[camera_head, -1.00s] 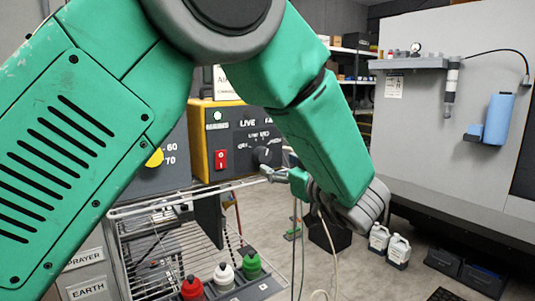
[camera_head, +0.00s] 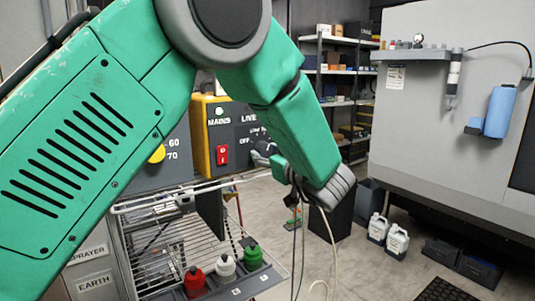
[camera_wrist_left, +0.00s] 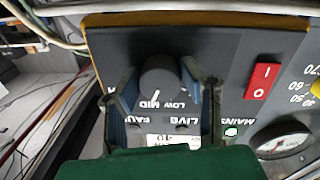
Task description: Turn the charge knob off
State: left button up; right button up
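The charge knob (camera_wrist_left: 160,78) is a dark round knob on the grey control panel (camera_wrist_left: 232,60), seen upside down in the left wrist view. Its white pointer line faces the MID label, with LOW beside it. My left gripper (camera_wrist_left: 159,72) is open, one finger on each side of the knob. A small gap seems to show at each side, but contact is hard to judge. In the head view my left gripper (camera_head: 262,154) is at the right part of the panel and largely hides the knob. My right gripper is not in view.
A red rocker switch (camera_wrist_left: 263,80) and a round gauge (camera_wrist_left: 283,142) are beside the knob on the panel. Cables hang from my left wrist.

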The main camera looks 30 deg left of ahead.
pick_arm(q)
jog(key=shift+f+n+b, duration=0.15)
jog(key=shift+n+b, duration=0.45)
jog(key=shift+b, duration=0.2)
jog(key=n+b, duration=0.8)
jog(key=b, duration=0.2)
jog(key=n+y+b, duration=0.1)
jog(key=n+b, duration=0.6)
jog(key=b, duration=0.4)
jog(key=shift+w+d+f+n+g, duration=0.1)
jog(key=shift+w+f+n+g, duration=0.1)
jog(key=shift+n+g, duration=0.15)
jog(key=shift+r+n+b, duration=0.2)
jog(key=shift+n+b, duration=0.75)
jog(key=shift+b, duration=0.3)
jog(key=o, duration=1.2)
jog(key=shift+c, duration=0.2)
jog(key=shift+r, duration=0.1)
